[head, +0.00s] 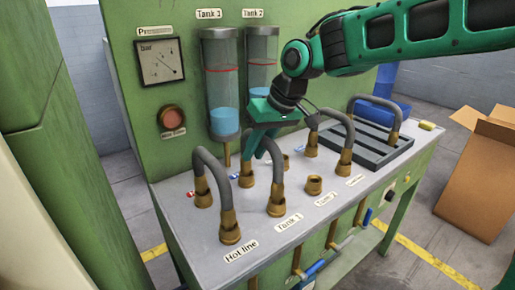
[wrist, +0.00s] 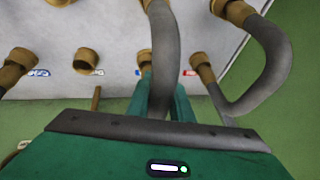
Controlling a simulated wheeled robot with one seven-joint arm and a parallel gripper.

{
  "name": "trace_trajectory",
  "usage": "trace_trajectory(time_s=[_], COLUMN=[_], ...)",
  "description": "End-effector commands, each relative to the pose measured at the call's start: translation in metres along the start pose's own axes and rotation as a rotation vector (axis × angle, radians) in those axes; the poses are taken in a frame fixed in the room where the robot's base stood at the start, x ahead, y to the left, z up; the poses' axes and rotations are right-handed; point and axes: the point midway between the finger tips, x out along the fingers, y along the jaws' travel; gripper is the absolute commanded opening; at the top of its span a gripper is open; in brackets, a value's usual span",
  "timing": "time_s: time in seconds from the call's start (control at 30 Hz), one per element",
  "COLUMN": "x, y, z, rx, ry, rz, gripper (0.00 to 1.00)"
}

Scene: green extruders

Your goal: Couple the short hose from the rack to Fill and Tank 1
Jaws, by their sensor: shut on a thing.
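My gripper (head: 262,143) is shut on a short grey hose with brass ends, near the top of its arch. The hose also shows in the wrist view (wrist: 165,45), between the fingers (wrist: 160,100). Its front brass end (head: 277,200) stands at the position labelled Tank 1 (head: 289,223). Its rear brass end (head: 249,172) stands at a back-row position whose label I cannot read. I cannot tell whether either end is fully seated. The slatted grey rack (head: 360,150) stands at the right of the bench, with a grey hose (head: 375,101) over it.
One arched hose (head: 222,178) stands left at Hot line, another (head: 346,128) right of my gripper. Bare brass fittings stand at Tank 2 (head: 314,185) and behind it (head: 286,161). Glass tanks (head: 221,90) rise close behind my gripper. A cardboard box (head: 478,165) is at right.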

Motion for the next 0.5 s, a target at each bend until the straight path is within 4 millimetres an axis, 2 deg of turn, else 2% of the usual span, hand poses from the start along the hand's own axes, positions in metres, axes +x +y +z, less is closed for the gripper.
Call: trace_trajectory(time_s=[0.03,0.1,0.37,0.5], x=[-0.0001,-0.0002,0.0001,-0.0069], y=[0.0000,0.0000,0.0002,0.0004], z=[-0.0002,-0.0003,0.0001,-0.0009], rx=[0.000,0.000,0.001,0.001], ry=[0.001,0.001,0.000,0.003], rz=[0.000,0.000,0.000,0.000], gripper=[0.27,0.42,0.42,0.42])
